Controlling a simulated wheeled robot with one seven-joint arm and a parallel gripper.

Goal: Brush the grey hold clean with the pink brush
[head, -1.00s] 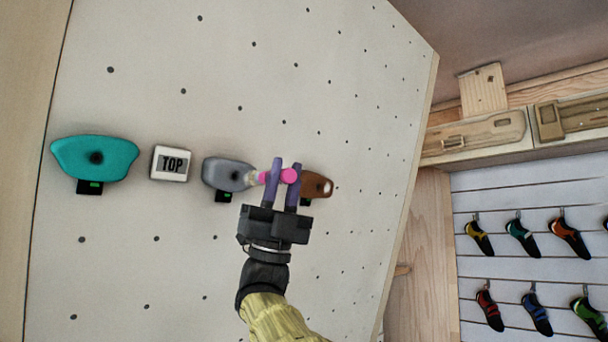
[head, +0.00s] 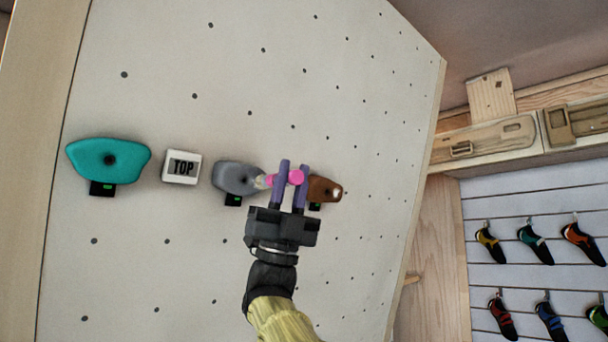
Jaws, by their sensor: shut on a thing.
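The grey hold (head: 234,177) is fixed on the pale climbing wall, between the white TOP sign and the brown hold. My gripper (head: 292,182) is shut on the pink brush (head: 296,177), its two purple fingers on either side of the handle. The brush lies roughly level in the picture, with its pale bristle end toward the left. The bristles are at the right end of the grey hold and seem to touch it; I cannot tell for sure. A small black tag with a green light sits under the grey hold.
A brown hold (head: 323,189) with a white patch is just right of my fingers, partly behind them. A TOP sign (head: 181,167) and a teal hold (head: 108,160) are to the left. Climbing shoes (head: 535,243) hang on a slatted panel at the right. The wall below the holds is clear.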

